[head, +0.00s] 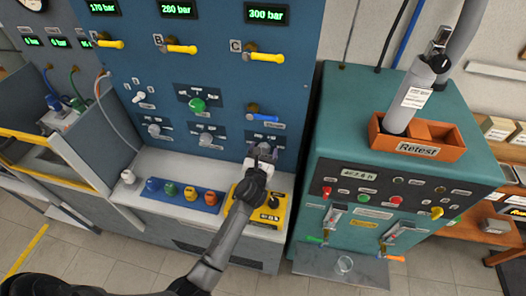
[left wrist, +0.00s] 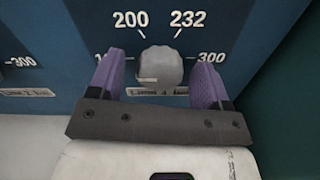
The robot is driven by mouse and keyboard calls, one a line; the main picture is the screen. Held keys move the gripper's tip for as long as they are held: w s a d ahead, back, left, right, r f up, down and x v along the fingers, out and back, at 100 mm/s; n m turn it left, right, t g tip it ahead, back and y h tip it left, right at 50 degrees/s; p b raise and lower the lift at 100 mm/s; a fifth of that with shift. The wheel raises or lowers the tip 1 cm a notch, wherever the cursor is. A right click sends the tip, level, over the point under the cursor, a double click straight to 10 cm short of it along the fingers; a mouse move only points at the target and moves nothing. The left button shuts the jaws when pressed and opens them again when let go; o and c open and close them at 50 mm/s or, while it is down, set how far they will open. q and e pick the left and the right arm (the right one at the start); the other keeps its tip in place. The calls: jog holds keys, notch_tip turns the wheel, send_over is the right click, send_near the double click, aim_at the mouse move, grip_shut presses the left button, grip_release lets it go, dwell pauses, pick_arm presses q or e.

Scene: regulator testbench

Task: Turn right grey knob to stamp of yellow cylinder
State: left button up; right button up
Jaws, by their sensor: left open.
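The right grey knob (left wrist: 162,68) is a pale faceted knob on the blue panel, with 200, 232 and 300 printed around it and a partly hidden mark at left. My left gripper (left wrist: 160,64) has its two purple fingers on either side of the knob, apart from it. In the head view my left gripper (head: 262,152) is at the panel's lower right and mostly covers the knob. A small yellow cylinder (head: 190,193) stands in the blue holder (head: 180,204) on the bench; its stamp is too small to read. My right gripper is out of view.
Two other grey knobs (head: 205,138) sit left on the panel, with a green knob (head: 197,105) and blue handle (head: 262,117) above. Yellow handles (head: 264,57) stick out higher up. A yellow box (head: 272,215) lies under my left arm. A teal cabinet (head: 400,170) stands at right.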

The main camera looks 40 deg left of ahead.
pick_arm(q)
jog(key=c, duration=0.9)
jog(key=shift+r+m+p, duration=0.2)
jog(key=shift+m+p, duration=1.3)
jog(key=shift+p, duration=0.05)
jog(key=m+p, duration=0.2)
jog(key=shift+m, duration=0.4)
jog(key=m+p, duration=0.2)
jog(key=m, duration=0.1)
jog(key=shift+p, duration=0.3)
jog(key=shift+f+m+p, duration=0.15)
jog(key=shift+m+p, duration=0.55)
jog(key=shift+m, duration=0.9)
jog(key=o, duration=0.9)
